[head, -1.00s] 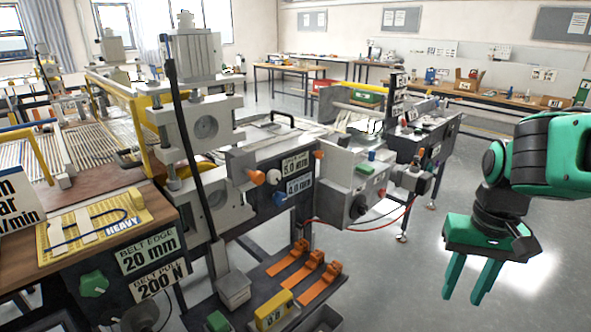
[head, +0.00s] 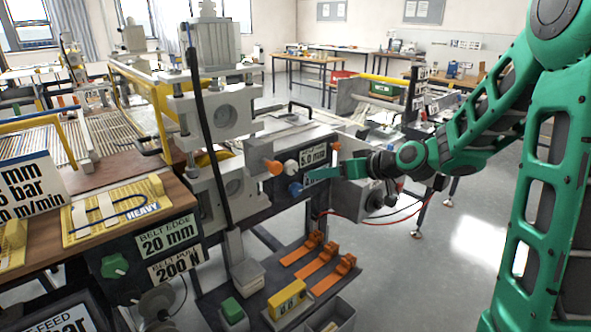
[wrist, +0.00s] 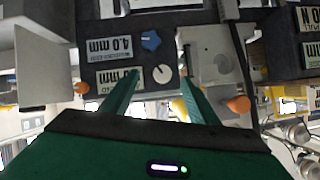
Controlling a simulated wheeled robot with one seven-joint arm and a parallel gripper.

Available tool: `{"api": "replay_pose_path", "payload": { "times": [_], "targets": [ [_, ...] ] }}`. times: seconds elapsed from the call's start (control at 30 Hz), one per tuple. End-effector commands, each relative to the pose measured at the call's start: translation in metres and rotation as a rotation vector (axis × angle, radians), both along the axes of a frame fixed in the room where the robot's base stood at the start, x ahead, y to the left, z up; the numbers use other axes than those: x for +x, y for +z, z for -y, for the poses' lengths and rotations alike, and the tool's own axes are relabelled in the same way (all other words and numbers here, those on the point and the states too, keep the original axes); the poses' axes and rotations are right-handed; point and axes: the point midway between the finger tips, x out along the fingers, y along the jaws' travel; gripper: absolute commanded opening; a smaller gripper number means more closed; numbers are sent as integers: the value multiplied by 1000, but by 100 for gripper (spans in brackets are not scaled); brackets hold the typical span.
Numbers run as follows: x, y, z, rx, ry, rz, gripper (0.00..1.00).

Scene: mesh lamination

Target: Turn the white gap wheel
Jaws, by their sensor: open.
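The white gap wheel (head: 291,167) is a small round white knob on the dark machine panel, beside the 5.0 mm label (head: 313,156). In the wrist view the white wheel (wrist: 162,75) shows between my two fingertips, with the label, upside down, to its left. My gripper (head: 309,177) is open and empty, in front of the panel just right of the wheels. Whether the fingers touch the wheel cannot be told. A blue wheel (head: 295,188) sits below the white one, and it also shows in the wrist view (wrist: 150,40). My gripper hides most of the 4.0 mm label in the head view.
Orange knobs stick out at the panel's upper left (head: 274,167) and upper right (head: 336,146). A black cable (head: 207,120) runs down left of the panel. A shelf with orange clamps (head: 322,270) and a yellow block (head: 287,299) lies below. Open floor is at right.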

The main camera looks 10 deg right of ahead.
Motion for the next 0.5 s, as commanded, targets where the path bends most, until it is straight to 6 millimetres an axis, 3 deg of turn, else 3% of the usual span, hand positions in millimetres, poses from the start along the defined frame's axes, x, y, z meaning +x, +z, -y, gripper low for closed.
{"api": "replay_pose_path", "payload": {
  "times": [0.23, 0.5],
  "targets": [
    [22, 10, -15, 62, 12, 82, 55],
    [49, -3, -36, 62, 14, 81, 55]
  ]
}}
